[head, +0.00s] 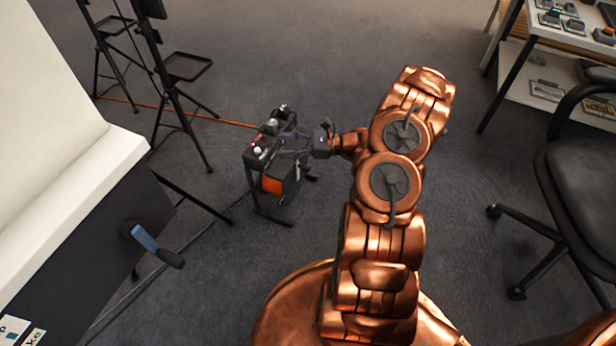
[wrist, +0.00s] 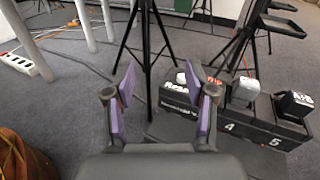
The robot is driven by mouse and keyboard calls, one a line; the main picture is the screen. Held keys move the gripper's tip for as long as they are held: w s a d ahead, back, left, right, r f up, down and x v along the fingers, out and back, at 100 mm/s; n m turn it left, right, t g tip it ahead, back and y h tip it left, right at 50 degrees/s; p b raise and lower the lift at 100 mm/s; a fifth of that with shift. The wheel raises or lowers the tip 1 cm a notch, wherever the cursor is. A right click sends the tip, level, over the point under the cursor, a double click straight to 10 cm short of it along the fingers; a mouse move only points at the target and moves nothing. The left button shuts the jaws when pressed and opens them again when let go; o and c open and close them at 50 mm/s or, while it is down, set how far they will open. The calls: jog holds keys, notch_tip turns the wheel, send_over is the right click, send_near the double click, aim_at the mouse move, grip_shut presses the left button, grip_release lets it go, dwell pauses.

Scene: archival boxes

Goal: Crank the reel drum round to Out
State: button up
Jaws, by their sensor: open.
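A dark cable reel on a low black stand (head: 250,165) stands on the carpet in the middle of the head view. Orange cord shows on its drum (head: 272,185). My gripper (head: 300,145) is beside the reel's upper right part and hides some of it. I cannot make out the reel's crank or an Out mark.
A blue-armed crank with a dark handle (head: 152,246) sticks out from a dark panel at left. Black tripod stands (head: 175,95) are behind the reel. A black chair (head: 575,190) is at right. A white power strip (wrist: 25,65) lies at left in the wrist view.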

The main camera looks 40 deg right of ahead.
aim_at(308, 169)
jog(key=s+d+f+m+t+h+b, duration=0.2)
jog(key=d+f+m+t+h+b, duration=0.3)
jog(key=f, duration=0.6)
jog(key=s+d+f+m+t+h+b, duration=0.1)
jog(key=s+d+f+m+b, duration=0.15)
jog(key=d+f, duration=0.65)
jog(key=shift+m, duration=0.25)
jog(key=shift+a+f+b+x, duration=0.1)
jog(key=shift+f+b+x, duration=0.2)
jog(key=shift+x, duration=1.15)
jog(key=shift+a+f+b+x, duration=0.1)
jog(key=shift+b+x, duration=0.25)
jog(key=shift+x, duration=1.15)
jog(key=shift+a+f+b+x, duration=0.1)
jog(key=shift+f+b+x, duration=0.2)
jog(key=shift+x, duration=1.15)
jog(key=shift+s, duration=0.15)
grip_shut()
